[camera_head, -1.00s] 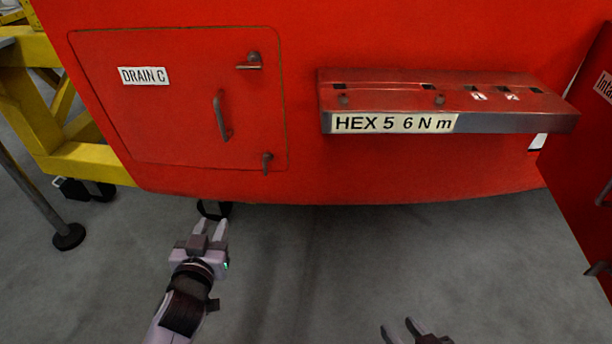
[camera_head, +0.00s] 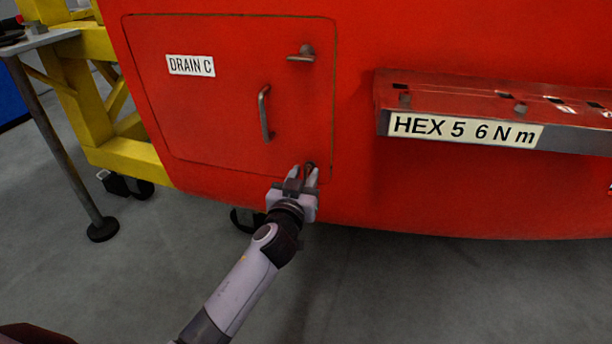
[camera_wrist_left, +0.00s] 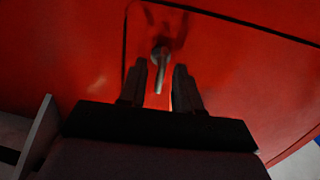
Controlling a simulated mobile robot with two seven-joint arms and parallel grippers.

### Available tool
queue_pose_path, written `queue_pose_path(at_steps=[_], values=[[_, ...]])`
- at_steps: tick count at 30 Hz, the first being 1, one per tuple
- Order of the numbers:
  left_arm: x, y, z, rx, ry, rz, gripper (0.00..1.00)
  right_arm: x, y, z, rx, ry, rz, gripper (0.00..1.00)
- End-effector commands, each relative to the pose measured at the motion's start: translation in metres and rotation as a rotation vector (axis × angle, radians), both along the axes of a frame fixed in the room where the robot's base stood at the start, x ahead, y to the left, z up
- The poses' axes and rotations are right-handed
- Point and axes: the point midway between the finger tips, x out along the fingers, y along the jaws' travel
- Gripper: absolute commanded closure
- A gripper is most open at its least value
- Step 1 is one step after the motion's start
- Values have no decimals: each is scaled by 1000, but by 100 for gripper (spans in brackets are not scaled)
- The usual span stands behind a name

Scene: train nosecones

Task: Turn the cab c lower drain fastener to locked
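The red DRAIN C panel (camera_head: 215,115) is on the red nosecone. The lower drain fastener (camera_head: 310,165) is a small dark handle at its lower right corner, partly hidden by my left gripper. In the left wrist view the fastener (camera_wrist_left: 161,68) points toward the gripper, its free end between the fingers. My left gripper (camera_head: 303,177) is open around it, with gaps visible beside the handle in the left wrist view (camera_wrist_left: 168,85). The upper fastener (camera_head: 302,54) lies horizontal at the panel's upper right. My right gripper is out of view.
A curved grab handle (camera_head: 264,113) stands out from the panel's middle. A red shelf labelled HEX 5 6 N m (camera_head: 465,130) juts out to the right. A yellow frame (camera_head: 130,158) and a stand with a round foot (camera_head: 102,229) are at the left. The grey floor below is open.

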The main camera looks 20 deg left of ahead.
Motion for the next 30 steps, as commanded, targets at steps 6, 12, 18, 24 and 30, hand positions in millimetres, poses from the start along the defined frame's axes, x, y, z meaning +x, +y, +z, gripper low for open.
queue_pose_path(at_steps=[6, 12, 18, 24, 30], values=[[13, 1, 0, 1, 0, 0, 67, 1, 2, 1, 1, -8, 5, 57], [14, 1, 0, 1, 0, 0, 67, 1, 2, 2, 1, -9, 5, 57], [13, 1, 0, 1, 0, 0, 100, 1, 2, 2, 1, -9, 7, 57], [13, 1, 0, 2, 0, 0, 100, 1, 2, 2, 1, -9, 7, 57], [13, 1, 0, 36, 2, 0, 100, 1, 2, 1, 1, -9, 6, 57]])
